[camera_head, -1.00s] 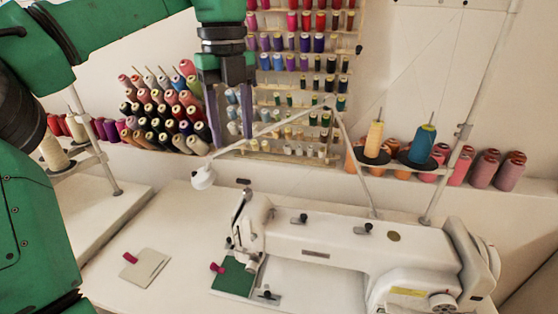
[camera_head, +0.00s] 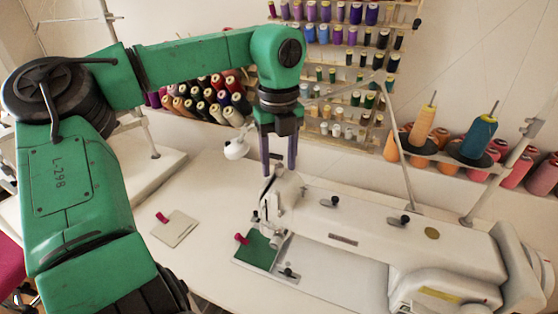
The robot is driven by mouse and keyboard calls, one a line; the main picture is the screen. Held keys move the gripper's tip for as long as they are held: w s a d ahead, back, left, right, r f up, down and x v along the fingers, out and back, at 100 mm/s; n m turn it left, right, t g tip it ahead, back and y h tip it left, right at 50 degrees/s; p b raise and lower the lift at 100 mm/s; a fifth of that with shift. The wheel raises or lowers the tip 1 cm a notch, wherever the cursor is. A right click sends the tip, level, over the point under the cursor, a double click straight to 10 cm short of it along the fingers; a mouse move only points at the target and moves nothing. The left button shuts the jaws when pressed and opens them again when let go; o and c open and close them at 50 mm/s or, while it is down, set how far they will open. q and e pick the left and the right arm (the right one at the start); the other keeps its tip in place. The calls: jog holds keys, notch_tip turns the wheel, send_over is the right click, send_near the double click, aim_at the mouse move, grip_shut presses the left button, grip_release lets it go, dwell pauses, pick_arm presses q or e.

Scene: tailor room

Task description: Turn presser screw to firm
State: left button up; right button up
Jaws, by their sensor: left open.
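The white sewing machine (camera_head: 375,238) stands on the table with its head at the left end. A small knob that looks like the presser screw (camera_head: 279,172) shows at the top of the head. My left gripper (camera_head: 279,168) points straight down above the head, its two dark purple fingers apart. The knob shows between the fingertips; I cannot tell whether they touch it. The fingers partly cover the top of the head. My right gripper is not in view.
Green cloth (camera_head: 258,250) with a red clip lies by the needle area, and a beige cloth (camera_head: 175,228) lies to the left. A thread stand with orange (camera_head: 424,124) and teal (camera_head: 478,136) spools rises behind the machine. A white lamp head (camera_head: 236,148) hangs left of my gripper.

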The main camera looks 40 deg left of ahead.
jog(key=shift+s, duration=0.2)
pick_arm(q)
grip_shut()
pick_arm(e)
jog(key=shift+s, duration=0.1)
